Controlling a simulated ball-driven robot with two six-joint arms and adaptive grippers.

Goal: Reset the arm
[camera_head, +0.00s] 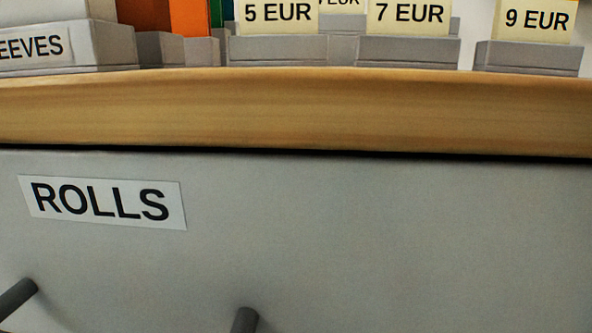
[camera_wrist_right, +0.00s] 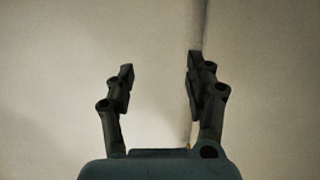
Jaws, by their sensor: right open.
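My right gripper (camera_wrist_right: 160,78) shows in the right wrist view. Its two dark fingers stand apart, and nothing is between them. Behind it is a plain pale surface with a darker vertical line or edge near the right finger. Neither gripper is in the head view, and my left gripper is in no view.
In the head view, a grey drawer front (camera_head: 400,240) labelled ROLLS (camera_head: 102,202) sits close below a wooden tabletop edge (camera_head: 300,110). Dark handle posts (camera_head: 244,320) stick out from it. On top stand price cards (camera_head: 408,16) in grey holders and a grey box (camera_head: 65,45).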

